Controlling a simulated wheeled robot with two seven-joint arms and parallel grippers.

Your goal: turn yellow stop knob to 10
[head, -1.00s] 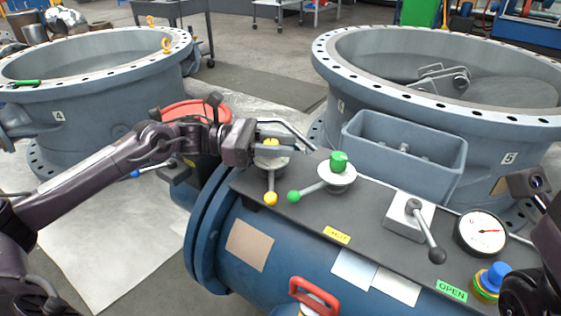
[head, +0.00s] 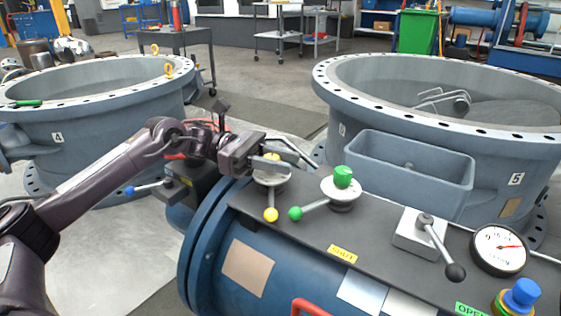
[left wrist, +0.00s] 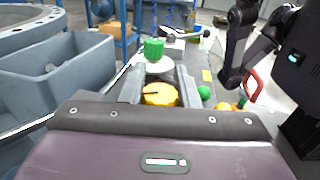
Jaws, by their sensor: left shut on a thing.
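The yellow stop knob (head: 272,156) sits on a round pale dial on the dark top plate of the blue pipe. Its lever points toward the front and ends in a yellow ball (head: 271,214). My left gripper (head: 284,159) is shut on the knob, with one finger on each side. The left wrist view shows the yellow knob (left wrist: 160,95) between the fingers. The fingers hide part of the dial, and its marks are too small to read. My right arm shows in the left wrist view, but its jaws are unclear.
Right of the knob stands a green knob (head: 343,177) with a green-ended lever. Further right are a grey box with a black-balled lever (head: 436,248), a gauge (head: 499,250) and a blue-topped knob (head: 520,294). A grey open bin (head: 410,174) stands behind.

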